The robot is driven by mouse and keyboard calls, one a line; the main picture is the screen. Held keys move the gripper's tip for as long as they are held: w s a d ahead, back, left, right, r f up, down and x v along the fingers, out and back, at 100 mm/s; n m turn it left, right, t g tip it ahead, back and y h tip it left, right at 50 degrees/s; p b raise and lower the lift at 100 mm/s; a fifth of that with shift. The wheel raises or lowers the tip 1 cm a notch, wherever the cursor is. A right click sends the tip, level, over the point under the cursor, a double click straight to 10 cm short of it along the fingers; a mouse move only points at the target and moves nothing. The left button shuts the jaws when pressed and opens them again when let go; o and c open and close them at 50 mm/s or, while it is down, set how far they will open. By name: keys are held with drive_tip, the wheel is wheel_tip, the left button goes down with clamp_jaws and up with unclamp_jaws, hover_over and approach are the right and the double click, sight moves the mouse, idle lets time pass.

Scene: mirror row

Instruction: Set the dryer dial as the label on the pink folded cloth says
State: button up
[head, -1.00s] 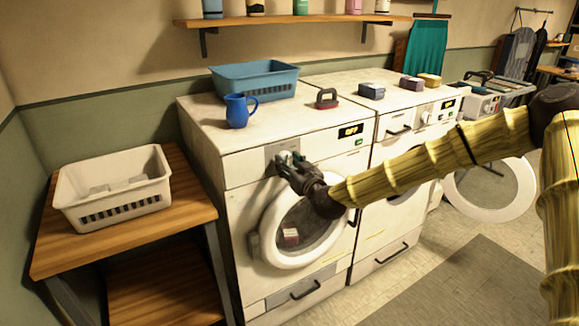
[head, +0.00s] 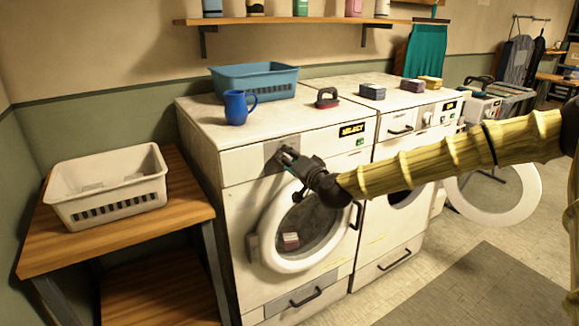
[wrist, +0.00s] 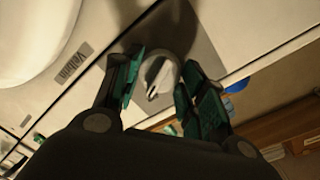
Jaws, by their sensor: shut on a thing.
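My gripper (head: 287,158) is at the control panel of the left white machine (head: 245,200). The gripper hides the dial in the head view. The left machine's display (head: 352,129) reads SELECT. A small pinkish folded cloth (head: 290,240) shows behind this machine's round door glass; no label on it is readable. A mauve folded cloth (head: 412,85) lies on the right machine.
A grey cloth (head: 372,91) and a yellow cloth (head: 430,82) lie on the right machine (head: 405,165). A white basket (head: 108,190) stands on the wooden table.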

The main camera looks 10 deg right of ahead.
drive_tip(key=shift+d+m+b, duration=0.15)
drive_tip(key=shift+m+b, duration=1.95)
drive_tip(key=shift+m, duration=1)
drive_tip(key=shift+w+y, duration=0.1)
drive_tip(key=shift+y, duration=0.3)
drive_tip(key=o, duration=1)
drive_tip(key=v, duration=1.2)
drive_tip(key=shift+r, duration=0.2)
